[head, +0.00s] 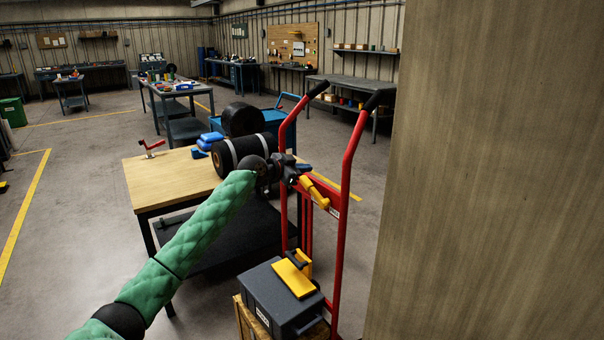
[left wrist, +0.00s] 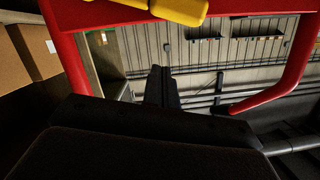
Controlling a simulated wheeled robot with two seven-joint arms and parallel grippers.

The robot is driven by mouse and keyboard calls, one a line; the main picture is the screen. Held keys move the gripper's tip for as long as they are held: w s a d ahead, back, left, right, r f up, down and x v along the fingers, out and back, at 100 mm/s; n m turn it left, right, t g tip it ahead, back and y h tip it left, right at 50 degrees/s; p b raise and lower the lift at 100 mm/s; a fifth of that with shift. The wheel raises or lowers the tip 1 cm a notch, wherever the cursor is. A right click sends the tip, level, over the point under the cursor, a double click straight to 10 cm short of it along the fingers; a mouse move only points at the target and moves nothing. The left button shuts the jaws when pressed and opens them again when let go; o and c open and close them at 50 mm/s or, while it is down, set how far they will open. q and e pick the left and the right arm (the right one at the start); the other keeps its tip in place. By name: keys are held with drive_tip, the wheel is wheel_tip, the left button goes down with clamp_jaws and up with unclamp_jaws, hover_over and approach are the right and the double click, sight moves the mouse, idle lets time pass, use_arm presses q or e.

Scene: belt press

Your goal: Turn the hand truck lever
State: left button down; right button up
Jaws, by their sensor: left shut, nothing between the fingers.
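The red hand truck (head: 345,190) stands upright at the right of the head view, with two black-tipped handles. Its yellow lever (head: 316,193) sits on the red crossbar and slants down to the right. My left gripper (head: 292,171) is at the crossbar, close to the lever's upper left end; I cannot tell whether they touch. In the left wrist view the gripper (left wrist: 160,88) is shut and empty, with its fingers below the yellow lever (left wrist: 180,9) in the picture and in front of the red frame's opening (left wrist: 95,18). My right gripper is out of view.
A dark toolbox (head: 278,298) with a yellow top rests on a wooden crate at the truck's foot. A wood-topped table (head: 165,180) with black rolls (head: 243,152) stands behind my left arm. A large brown panel (head: 490,180) blocks the right side. Open floor lies left.

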use_arm(q)
drive_tip(key=b+v, duration=0.2)
drive_tip(key=v, duration=0.7)
drive_tip(key=shift+a+f, duration=0.3)
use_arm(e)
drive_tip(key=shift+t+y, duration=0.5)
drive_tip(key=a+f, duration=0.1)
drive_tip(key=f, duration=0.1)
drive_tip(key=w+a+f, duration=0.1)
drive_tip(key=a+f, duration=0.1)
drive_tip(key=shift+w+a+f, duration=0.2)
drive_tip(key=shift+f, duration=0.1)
